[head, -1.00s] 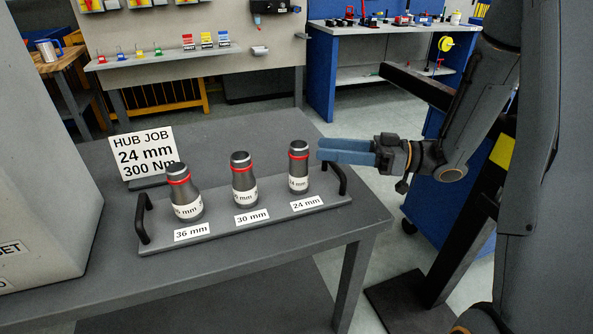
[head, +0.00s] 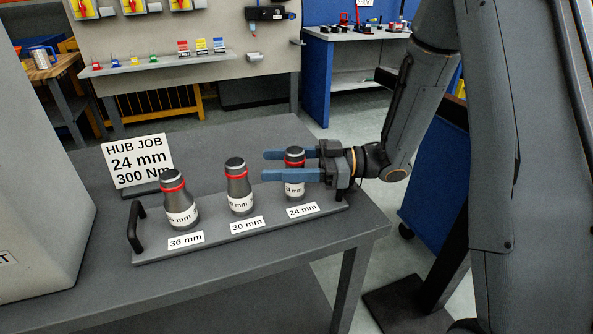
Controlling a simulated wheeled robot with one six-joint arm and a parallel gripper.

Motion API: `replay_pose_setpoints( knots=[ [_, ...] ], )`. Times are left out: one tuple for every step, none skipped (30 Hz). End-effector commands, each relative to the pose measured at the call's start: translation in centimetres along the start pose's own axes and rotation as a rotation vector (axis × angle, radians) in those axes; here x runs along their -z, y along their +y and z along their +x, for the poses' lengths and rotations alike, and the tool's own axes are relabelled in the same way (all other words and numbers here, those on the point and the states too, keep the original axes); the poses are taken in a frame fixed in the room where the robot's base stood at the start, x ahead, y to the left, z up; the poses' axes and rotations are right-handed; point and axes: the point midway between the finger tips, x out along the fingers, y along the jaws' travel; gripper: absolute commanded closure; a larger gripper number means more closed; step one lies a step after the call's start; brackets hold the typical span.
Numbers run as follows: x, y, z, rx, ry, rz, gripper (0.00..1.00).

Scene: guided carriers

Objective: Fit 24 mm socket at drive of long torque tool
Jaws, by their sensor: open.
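The 24 mm socket (head: 294,188) stands upright at the right end of a grey tray (head: 160,254), behind its "24 mm" label (head: 302,210). My gripper (head: 275,165) is open and level, reaching in from the right. Its two blue fingers lie on either side of the 24 mm socket, one behind it and one in front, and hide part of it. Whether they touch it I cannot tell. The 30 mm socket (head: 239,190) stands in the middle of the tray and the 36 mm socket (head: 178,207) at the left. The long torque tool is not in view.
A sign (head: 139,161) reading "HUB JOB 24 mm 300 Nm" stands behind the tray. The tray has a black handle (head: 135,228) at the left. A large grey box (head: 40,200) blocks the table's left side. The table top (head: 228,137) behind the sockets is clear.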

Motion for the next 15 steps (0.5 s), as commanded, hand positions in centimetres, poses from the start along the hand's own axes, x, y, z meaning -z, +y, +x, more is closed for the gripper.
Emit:
replay_pose_setpoints(
  knots=[
    [0.0,-0.02,0.2,0.0,0.0,0.001,0.47],
    [-0.01,-0.01,0.24,-0.001,0.0,0.001,0.47],
    [-0.03,0.01,0.26,-0.001,-0.001,0.0,0.47],
    [-0.04,0.02,0.25,-0.002,-0.001,0.001,0.47],
    [-0.05,0.03,0.24,-0.002,-0.001,0.001,0.47],
    [-0.05,0.03,0.22,-0.002,-0.001,0.001,0.47],
    [-0.05,0.04,0.22,-0.002,-0.001,0.001,0.47],
    [-0.05,0.04,0.21,-0.002,0.0,0.001,0.47],
    [-0.05,0.04,0.21,-0.002,0.0,0.001,0.54],
    [-0.05,0.04,0.2,-0.002,0.0,0.001,0.59],
    [-0.04,0.04,0.2,-0.002,0.0,0.001,0.64],
    [-0.04,0.04,0.19,-0.002,0.0,0.001,0.7],
    [-0.04,0.04,0.19,-0.002,0.0,0.001,0.75],
    [-0.04,0.04,0.19,-0.002,0.0,0.001,0.81],
    [-0.04,0.05,0.18,-0.002,0.0,0.001,0.87]
  ],
)
